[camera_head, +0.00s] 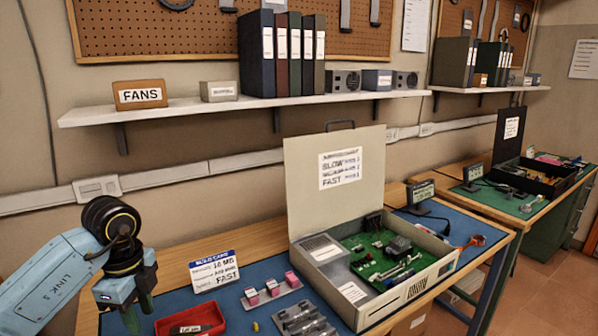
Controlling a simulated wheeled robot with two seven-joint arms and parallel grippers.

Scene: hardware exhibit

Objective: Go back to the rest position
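My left arm comes in from the left edge. My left gripper (138,313) hangs at the lower left with its dark green fingers pointing down. The fingers look apart, with nothing seen between them. It is over or in front of the bench's left part, left of the red tray (190,323); its height above the bench is hard to tell. My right gripper and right arm are not in view.
A bench with a blue mat (262,272) holds an open computer case (365,306) with a raised lid, a build card (214,271), pink-topped parts (271,287) and grey parts (303,320). A shelf (200,106) runs above. A second bench (535,210) stands at right.

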